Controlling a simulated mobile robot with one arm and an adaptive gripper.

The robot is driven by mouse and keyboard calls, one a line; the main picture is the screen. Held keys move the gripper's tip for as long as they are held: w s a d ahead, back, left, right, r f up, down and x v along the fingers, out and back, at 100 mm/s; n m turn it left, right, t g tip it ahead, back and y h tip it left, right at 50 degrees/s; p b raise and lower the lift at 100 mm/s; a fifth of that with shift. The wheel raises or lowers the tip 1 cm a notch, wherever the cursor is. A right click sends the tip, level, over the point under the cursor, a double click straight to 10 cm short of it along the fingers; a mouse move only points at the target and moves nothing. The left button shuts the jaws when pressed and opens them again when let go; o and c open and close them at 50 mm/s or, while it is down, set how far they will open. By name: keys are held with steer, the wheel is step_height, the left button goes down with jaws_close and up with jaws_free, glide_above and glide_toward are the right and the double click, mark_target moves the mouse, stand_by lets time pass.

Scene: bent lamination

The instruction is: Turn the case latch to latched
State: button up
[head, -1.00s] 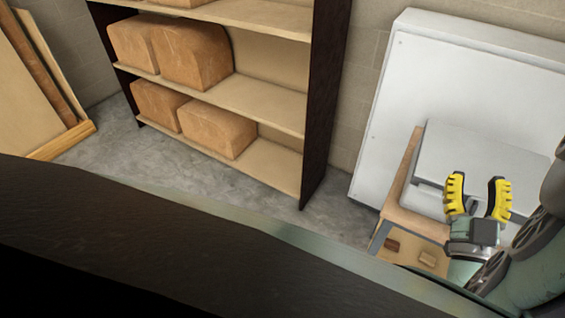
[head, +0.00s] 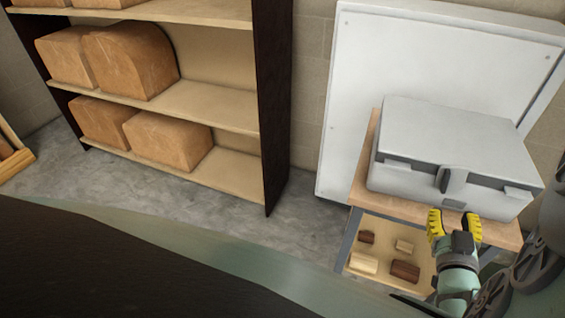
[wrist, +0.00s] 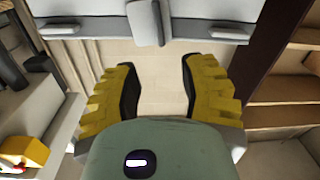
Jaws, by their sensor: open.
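A grey case (head: 450,150) sits closed on a small wooden-topped table (head: 362,188). Its latch (head: 453,181), a dark grey upright tab, is at the middle of the front face; it also shows at the top of the wrist view (wrist: 146,22). My gripper (head: 455,218) has yellow ridged fingers with dark inner pads. It is in front of and below the latch, apart from it. In the wrist view my gripper (wrist: 158,82) is open, with nothing between the fingers, and the latch is just beyond the tips, slightly left of centre.
A lower shelf (head: 385,243) of the table holds several small wooden blocks. A white panel (head: 345,100) leans on the wall behind the case. A shelf unit (head: 272,110) with large brown blocks (head: 130,60) stands at left. Grey floor is clear between them.

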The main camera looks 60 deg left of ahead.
mark_target(447, 181)
steer(key=p+x, duration=0.1)
steer(key=x, duration=1)
steer(key=shift+a, duration=0.1)
steer(key=shift+o, duration=0.2)
jaws_close()
